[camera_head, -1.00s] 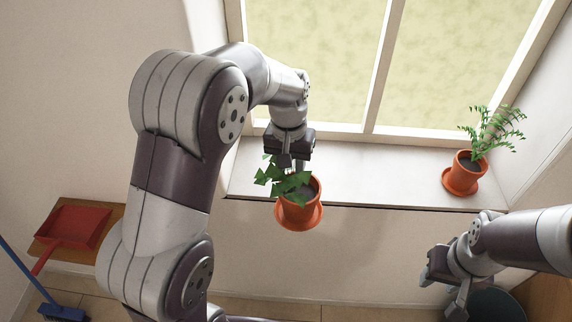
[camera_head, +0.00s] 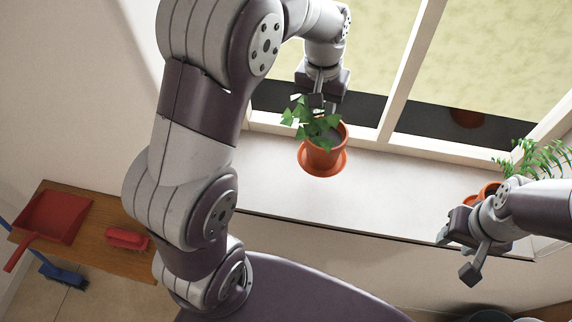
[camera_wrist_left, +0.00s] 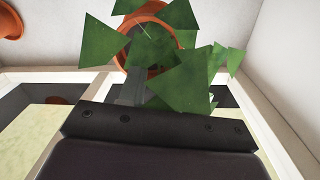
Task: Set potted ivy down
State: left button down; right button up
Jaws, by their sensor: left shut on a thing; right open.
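The potted ivy (camera_head: 324,148) is an orange pot with a saucer and green leaves. In the head view it shows over the white window sill (camera_head: 400,196); I cannot tell whether its saucer touches the sill. My left gripper (camera_head: 318,104) is shut on the pot's rim from the window side, and leaves hide part of the fingers. In the left wrist view the ivy (camera_wrist_left: 180,65) fills the upper middle, its leaves covering much of the pot. My right gripper (camera_head: 458,255) is open and empty in front of the sill at the right.
A second potted plant (camera_head: 540,158) stands at the right end of the sill, partly behind my right arm. The window frame (camera_head: 405,75) rises behind the sill. A wooden surface (camera_head: 95,235) at left holds a red dustpan (camera_head: 50,218) and a red brush (camera_head: 127,239). The sill's middle is clear.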

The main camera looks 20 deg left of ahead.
pick_arm(q)
jog(key=shift+w+r, duration=0.1)
jog(key=shift+a+f+b, duration=0.2)
jog(key=shift+a+b, duration=0.05)
jog(key=shift+b, duration=0.1)
jog(key=s+a+f, duration=0.5)
jog(key=a+f, duration=0.4)
jog(key=f, duration=0.1)
jog(key=shift+s+a+f, duration=0.2)
jog(key=shift+s+a, duration=0.2)
jog(key=c, duration=0.8)
grip_release()
jog(key=shift+s+f, duration=0.1)
jog(key=shift+f, duration=0.05)
